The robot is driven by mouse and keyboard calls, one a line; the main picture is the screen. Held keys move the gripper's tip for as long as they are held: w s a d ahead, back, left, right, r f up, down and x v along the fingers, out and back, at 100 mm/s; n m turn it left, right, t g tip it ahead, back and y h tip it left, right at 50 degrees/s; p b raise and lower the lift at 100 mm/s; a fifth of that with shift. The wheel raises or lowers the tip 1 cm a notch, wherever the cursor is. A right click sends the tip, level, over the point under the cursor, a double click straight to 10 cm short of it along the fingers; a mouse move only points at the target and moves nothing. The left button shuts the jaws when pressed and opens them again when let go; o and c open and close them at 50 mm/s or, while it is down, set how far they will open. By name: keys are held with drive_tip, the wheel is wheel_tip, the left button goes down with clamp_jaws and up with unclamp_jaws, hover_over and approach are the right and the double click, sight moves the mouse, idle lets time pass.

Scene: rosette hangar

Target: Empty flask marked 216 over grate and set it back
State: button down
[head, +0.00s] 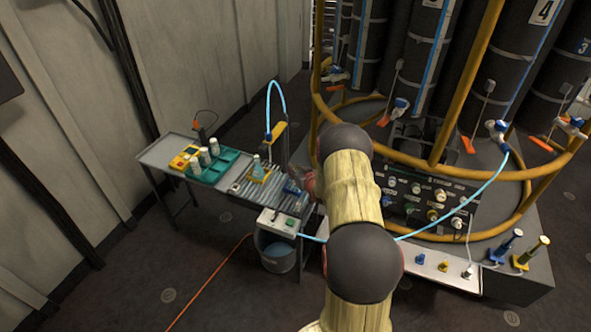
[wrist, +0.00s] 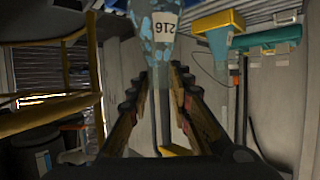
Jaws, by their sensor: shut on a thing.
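The flask marked 216 (wrist: 146,30) shows at the top of the wrist view, pale blue with speckles and a white label. That view appears turned over: the flask's wide body points to the top edge and its slim neck runs down between my fingers. My gripper (wrist: 158,92) is shut on the neck. The body's far end is cut off, and I cannot tell how much is inside. In the head view my arm hides most of the gripper and the held flask. The ribbed grate (head: 277,196) is the metal section of the bench beside my arm.
Another flask (head: 257,163) stands in a yellow holder (head: 262,180) on the bench. A green tray (head: 226,158) with pale bottles is left of it. A bucket (head: 278,257) stands below. Yellow rails (head: 455,85) and a control panel (head: 415,195) crowd the right.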

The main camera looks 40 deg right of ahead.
drive_tip(key=shift+f+b, duration=0.35)
drive_tip(key=shift+b, duration=0.05)
idle(0.5)
drive_tip(key=shift+f, duration=0.2)
drive_tip(key=shift+f+b, duration=0.3)
drive_tip(key=shift+b, duration=0.15)
drive_tip(key=c, duration=1.5)
unclamp_jaws()
drive_tip(key=shift+c, duration=0.2)
drive_tip(key=shift+o, duration=1.4)
drive_tip(key=shift+o, duration=1.4)
drive_tip(key=shift+r, duration=0.15)
